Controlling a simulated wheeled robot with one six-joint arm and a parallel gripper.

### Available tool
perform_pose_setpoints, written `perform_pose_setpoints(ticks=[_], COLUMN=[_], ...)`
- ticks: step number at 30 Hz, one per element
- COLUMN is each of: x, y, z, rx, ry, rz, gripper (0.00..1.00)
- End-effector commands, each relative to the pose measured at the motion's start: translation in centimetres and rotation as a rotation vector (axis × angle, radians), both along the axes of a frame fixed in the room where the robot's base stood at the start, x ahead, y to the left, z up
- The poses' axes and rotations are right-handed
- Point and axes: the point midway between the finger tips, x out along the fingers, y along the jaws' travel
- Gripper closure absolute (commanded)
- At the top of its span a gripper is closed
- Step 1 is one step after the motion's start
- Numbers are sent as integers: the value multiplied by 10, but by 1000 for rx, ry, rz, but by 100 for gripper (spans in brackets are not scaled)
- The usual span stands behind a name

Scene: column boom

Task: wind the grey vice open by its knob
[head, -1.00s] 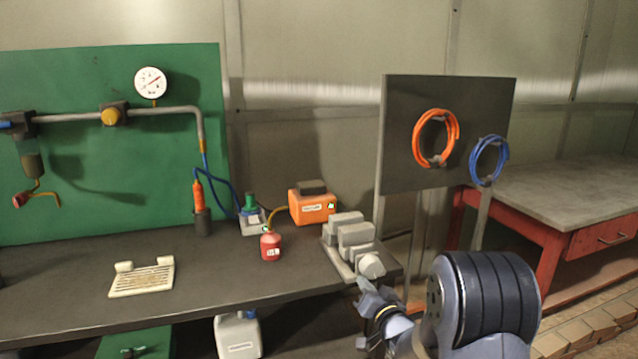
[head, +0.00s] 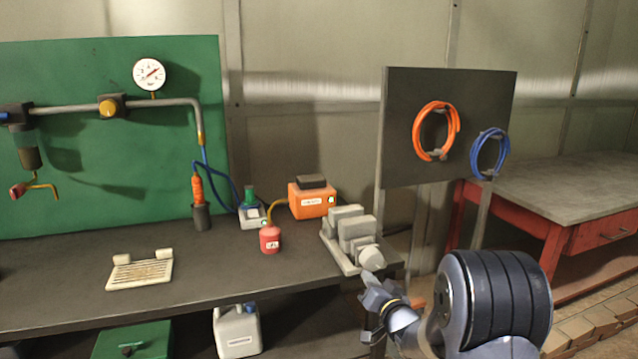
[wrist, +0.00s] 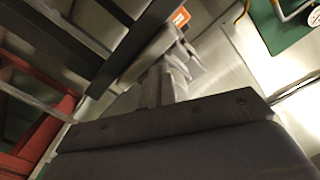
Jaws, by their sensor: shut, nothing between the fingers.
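The grey vice (head: 346,238) stands at the right end of the dark bench, with its blocky jaws upright. Its pale round knob (head: 371,258) faces the front right. My gripper (head: 370,285) is just below and in front of the knob in the head view. It is shut and empty. The head view does not settle whether its tips touch the knob. In the wrist view my fingers (wrist: 158,88) point toward the grey vice (wrist: 181,58), which is partly hidden behind them.
An orange box (head: 312,202), a red canister (head: 270,239) and a bottle (head: 250,213) stand left of the vice. A pale slotted tray (head: 140,272) lies farther left. A dark panel (head: 402,140) with orange and blue hoses stands behind. A red-framed table (head: 560,185) is at the right.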

Motion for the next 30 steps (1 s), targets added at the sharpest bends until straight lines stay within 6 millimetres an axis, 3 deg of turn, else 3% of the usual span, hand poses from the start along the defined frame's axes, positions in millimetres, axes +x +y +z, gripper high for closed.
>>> perform_pose_setpoints(ticks=[30], x=[6], y=[-18], z=[-2], rx=[2], ry=[-10], rz=[-2], gripper=[100])
